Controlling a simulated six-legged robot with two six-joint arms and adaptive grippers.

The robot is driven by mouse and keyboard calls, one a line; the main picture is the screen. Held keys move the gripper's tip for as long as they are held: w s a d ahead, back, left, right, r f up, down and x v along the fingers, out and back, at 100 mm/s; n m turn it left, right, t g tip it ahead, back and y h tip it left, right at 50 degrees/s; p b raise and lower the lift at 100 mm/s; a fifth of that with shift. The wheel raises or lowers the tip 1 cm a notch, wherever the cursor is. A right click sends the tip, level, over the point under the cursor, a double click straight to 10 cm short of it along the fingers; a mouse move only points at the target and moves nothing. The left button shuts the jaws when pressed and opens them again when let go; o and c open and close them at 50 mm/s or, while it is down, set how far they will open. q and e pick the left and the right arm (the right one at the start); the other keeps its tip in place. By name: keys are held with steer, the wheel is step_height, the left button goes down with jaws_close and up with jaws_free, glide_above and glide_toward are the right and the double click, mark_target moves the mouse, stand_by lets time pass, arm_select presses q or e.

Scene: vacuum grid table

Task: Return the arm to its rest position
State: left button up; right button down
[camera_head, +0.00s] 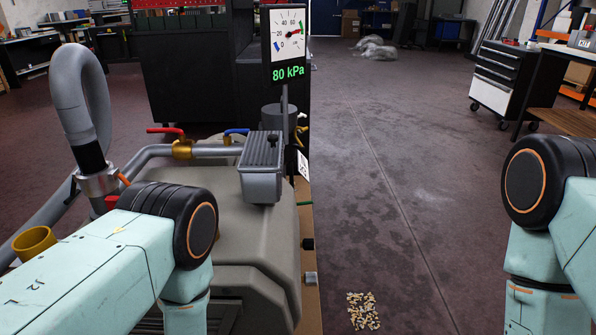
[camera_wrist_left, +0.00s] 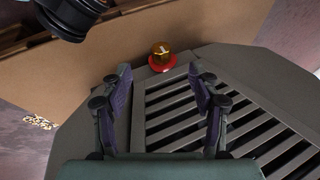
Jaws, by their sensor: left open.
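My left arm (camera_head: 150,245) comes in from the left in the head view and bends downward at its black joint; its gripper is below the frame there. In the left wrist view my left gripper (camera_wrist_left: 160,82) has its two dark fingers spread with nothing between them. It is over a grey slatted surface (camera_wrist_left: 190,112). A small amber dome on a red base (camera_wrist_left: 162,58) lies just beyond the fingertips, apart from them. My right arm (camera_head: 545,240) stands at the right edge of the head view, and its gripper is out of frame.
A grey machine (camera_head: 250,235) with a thick hose (camera_head: 78,90), a red-handled valve (camera_head: 166,131) and a blue-handled valve (camera_head: 236,132) is by my left arm. A gauge (camera_head: 288,35) above it reads 80 kPa. The floor (camera_head: 400,200) between the arms is mostly clear, with scattered pellets (camera_head: 362,311).

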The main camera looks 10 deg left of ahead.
arm_select(q)
steer(key=s+d+r+g+h, duration=0.4)
steer(key=s+r, duration=0.5)
steer(key=s, duration=0.5)
step_height(320, 180, up, 14)
steer(key=p, duration=1.3)
steer(key=shift+s+d+f+n+t, duration=0.15)
steer(key=shift+s+d+n+t, duration=0.2)
steer(key=shift+d, duration=0.1)
